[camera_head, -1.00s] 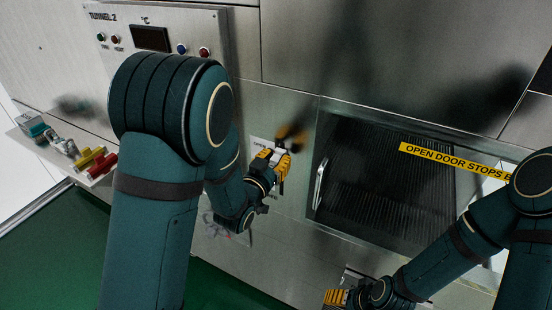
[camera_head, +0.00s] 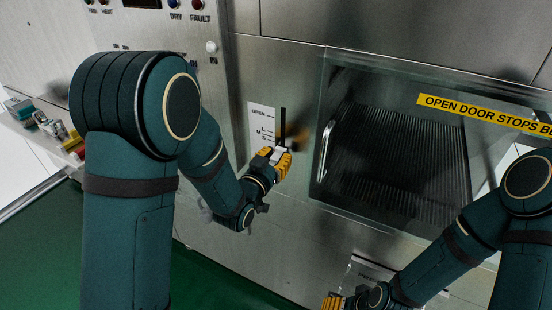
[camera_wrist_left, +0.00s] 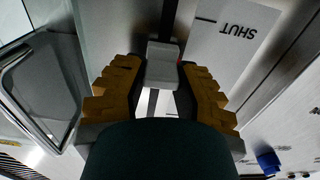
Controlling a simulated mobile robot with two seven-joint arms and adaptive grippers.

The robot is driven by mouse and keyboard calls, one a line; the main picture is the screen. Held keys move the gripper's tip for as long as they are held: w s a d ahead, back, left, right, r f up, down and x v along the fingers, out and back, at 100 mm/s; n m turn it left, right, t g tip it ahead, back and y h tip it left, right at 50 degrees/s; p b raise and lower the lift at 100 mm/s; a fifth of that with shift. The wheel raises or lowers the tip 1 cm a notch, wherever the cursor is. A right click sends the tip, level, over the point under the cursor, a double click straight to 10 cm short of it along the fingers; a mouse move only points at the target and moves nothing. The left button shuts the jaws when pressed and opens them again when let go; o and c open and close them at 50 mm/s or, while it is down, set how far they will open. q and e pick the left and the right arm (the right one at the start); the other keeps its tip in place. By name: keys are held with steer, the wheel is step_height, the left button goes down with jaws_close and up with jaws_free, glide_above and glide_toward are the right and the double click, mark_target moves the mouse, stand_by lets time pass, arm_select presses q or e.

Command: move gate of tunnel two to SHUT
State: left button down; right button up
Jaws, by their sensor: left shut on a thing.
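The gate's scale plate (camera_head: 260,122) is on the steel wall, with OPEN at its top and L, M, S marks below. A dark upright slot (camera_head: 283,117) runs beside it. My left gripper (camera_head: 281,156) is shut on the pale grey gate handle (camera_head: 279,150), below the S mark. In the left wrist view the handle (camera_wrist_left: 163,68) sits between the orange fingers, and the scale plate (camera_wrist_left: 230,45) reads SHUT upside down beside the slot. I cannot tell whether the handle is level with the SHUT line. My right gripper (camera_head: 333,302) is at the bottom edge, cut off.
A glass door (camera_head: 390,160) with a metal handle (camera_head: 327,150) and a yellow warning strip (camera_head: 485,113) is right of the slot. A control panel (camera_head: 175,30) is at upper left. A shelf with small coloured items (camera_head: 45,125) is at far left.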

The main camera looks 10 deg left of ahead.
arm_select(q)
step_height(320, 180, down, 5)
steer(key=b, duration=0.4)
steer(key=shift+r, duration=0.2)
steer(key=c, duration=1.1)
jaws_free()
steer(key=shift+c, duration=0.2)
steer(key=o, duration=0.5)
steer(key=shift+f, duration=0.1)
steer(key=shift+w, duration=0.15)
